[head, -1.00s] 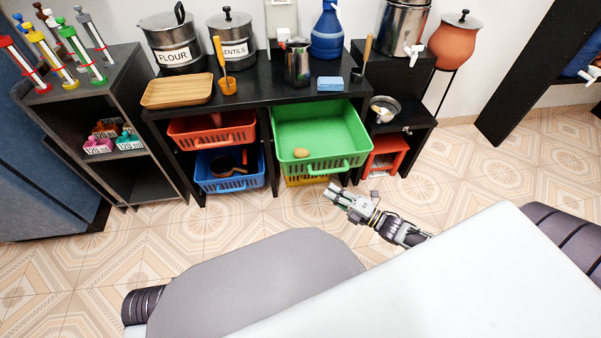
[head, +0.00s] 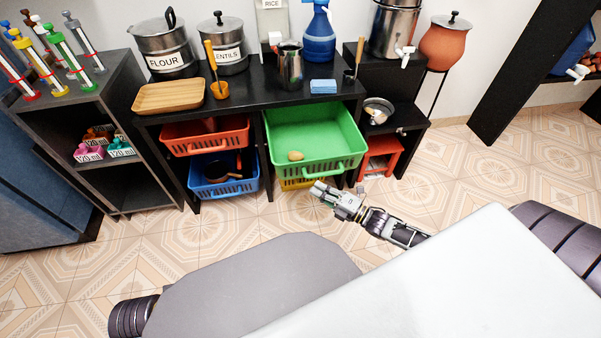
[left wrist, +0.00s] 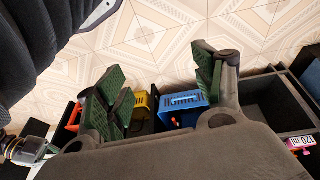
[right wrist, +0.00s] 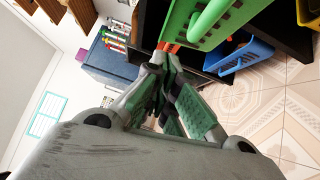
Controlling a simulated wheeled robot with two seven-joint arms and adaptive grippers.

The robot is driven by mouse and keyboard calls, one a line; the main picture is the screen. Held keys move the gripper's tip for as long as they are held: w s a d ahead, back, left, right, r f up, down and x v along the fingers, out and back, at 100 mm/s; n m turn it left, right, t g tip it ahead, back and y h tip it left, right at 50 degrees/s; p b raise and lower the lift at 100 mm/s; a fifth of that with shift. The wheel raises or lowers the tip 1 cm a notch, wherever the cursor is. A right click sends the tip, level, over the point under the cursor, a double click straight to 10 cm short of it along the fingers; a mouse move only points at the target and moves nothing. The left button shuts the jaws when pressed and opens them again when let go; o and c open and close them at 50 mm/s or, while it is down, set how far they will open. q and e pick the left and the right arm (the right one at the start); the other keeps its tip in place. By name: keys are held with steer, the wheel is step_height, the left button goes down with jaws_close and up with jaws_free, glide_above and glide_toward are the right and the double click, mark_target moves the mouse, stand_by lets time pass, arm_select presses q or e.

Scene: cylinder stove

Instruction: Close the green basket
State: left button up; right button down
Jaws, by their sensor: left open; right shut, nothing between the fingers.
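The green basket (head: 335,128) is pulled out of the upper right bay of the black shelf and juts toward me, with a brown potato-like item (head: 295,156) inside. Its front handle also shows close up in the right wrist view (right wrist: 212,18). My right gripper (head: 318,187) is shut and empty, just in front of and below the basket's front edge; whether it touches the basket I cannot tell. It also shows shut in the right wrist view (right wrist: 165,75). My left gripper (left wrist: 165,95) is open and empty over the floor, outside the head view.
An orange-red basket (head: 205,138) and a blue basket (head: 222,188) sit in the left bay. A yellow basket (head: 298,184) is below the green one. A red stool-like item (head: 382,155) stands right of it. The tiled floor in front is clear.

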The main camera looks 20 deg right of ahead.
steer(key=x, duration=0.3)
steer(key=b, duration=0.3)
glide_toward(288, 164)
steer(key=shift+w+a, duration=1.05)
steer(key=shift+a, duration=0.4)
steer(key=shift+w+d+r, duration=0.15)
steer(key=shift+w, duration=0.65)
arm_select(q)
step_height(288, 164, down, 6)
steer(key=d+t+h, duration=0.1)
steer(key=d, duration=0.1)
steer(key=shift+w, duration=0.25)
steer(key=shift+w+d+r, duration=0.1)
steer(key=shift+w, duration=0.1)
arm_select(e)
steer(key=shift+w, duration=0.1)
